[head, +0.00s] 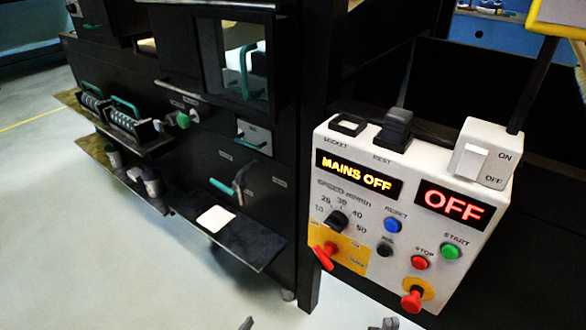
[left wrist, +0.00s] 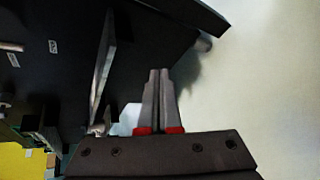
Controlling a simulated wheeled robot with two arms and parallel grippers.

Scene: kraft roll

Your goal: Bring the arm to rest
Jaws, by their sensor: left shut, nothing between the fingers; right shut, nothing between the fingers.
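My left gripper (head: 246,323) shows only as a small grey tip at the bottom edge of the head view. In the left wrist view my left gripper (left wrist: 159,72) has its two grey fingers together, with nothing between them. It points past the black machine's edge, over pale floor, and touches nothing that I can see. My right gripper (head: 383,324) shows only its tips at the bottom edge of the head view, below the control panel, shut and empty. Most of both arms is out of view.
The control panel (head: 330,175) stands at right, its displays reading MAINS OFF and OFF. Its red stop knob (head: 411,300) sticks out low. A black shelf (head: 250,245) with a white pad (head: 216,218) juts from the machine. The pale floor (head: 90,260) at left is clear.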

